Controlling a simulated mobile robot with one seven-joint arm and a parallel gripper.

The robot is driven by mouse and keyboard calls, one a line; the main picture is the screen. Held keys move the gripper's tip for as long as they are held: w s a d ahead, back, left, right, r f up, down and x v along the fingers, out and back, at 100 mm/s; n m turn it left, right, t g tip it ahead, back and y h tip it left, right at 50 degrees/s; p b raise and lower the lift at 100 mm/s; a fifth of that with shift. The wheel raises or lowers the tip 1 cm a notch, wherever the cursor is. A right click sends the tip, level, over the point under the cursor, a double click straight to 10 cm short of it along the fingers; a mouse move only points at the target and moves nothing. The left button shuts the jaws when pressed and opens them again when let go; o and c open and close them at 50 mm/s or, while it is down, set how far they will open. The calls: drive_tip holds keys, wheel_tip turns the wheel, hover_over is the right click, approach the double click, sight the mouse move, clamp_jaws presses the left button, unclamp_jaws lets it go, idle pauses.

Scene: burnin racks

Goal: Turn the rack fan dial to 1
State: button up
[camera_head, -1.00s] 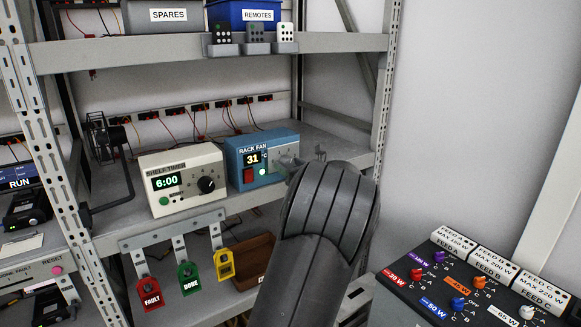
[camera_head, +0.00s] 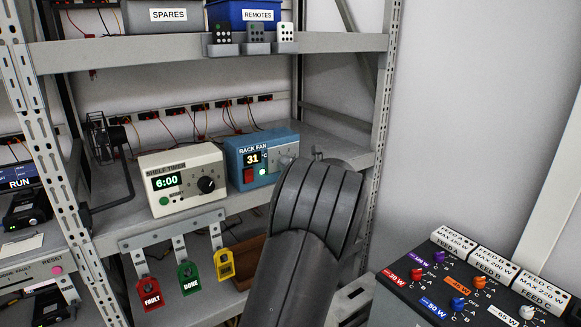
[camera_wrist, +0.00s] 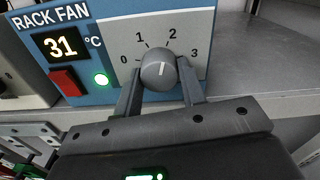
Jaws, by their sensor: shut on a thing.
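The rack fan box (camera_head: 247,151) is blue with a grey dial plate. It stands on the middle shelf in the head view, and its display reads 31 °C. Its round grey dial (camera_wrist: 158,68) is close up in the wrist view, with 0, 1, 2 and 3 printed around it. A short pale mark on the dial is nearly upright; which number it points at is hard to tell. My gripper (camera_wrist: 160,79) is shut on the dial, one finger on each side.
A shelf timer (camera_head: 181,181) reading 6:00 stands just left of the fan box. A red switch (camera_wrist: 67,82) and a lit green lamp (camera_wrist: 101,79) are left of the dial. Hanging tags (camera_head: 188,277) are below. Bare shelf (camera_wrist: 255,60) lies to the right.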

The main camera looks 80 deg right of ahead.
drive_tip(key=shift+n, duration=3.9)
drive_tip(key=o, duration=1)
drive_tip(key=shift+s, duration=0.1)
drive_tip(key=v, duration=1)
drive_tip(key=shift+s+a, duration=0.2)
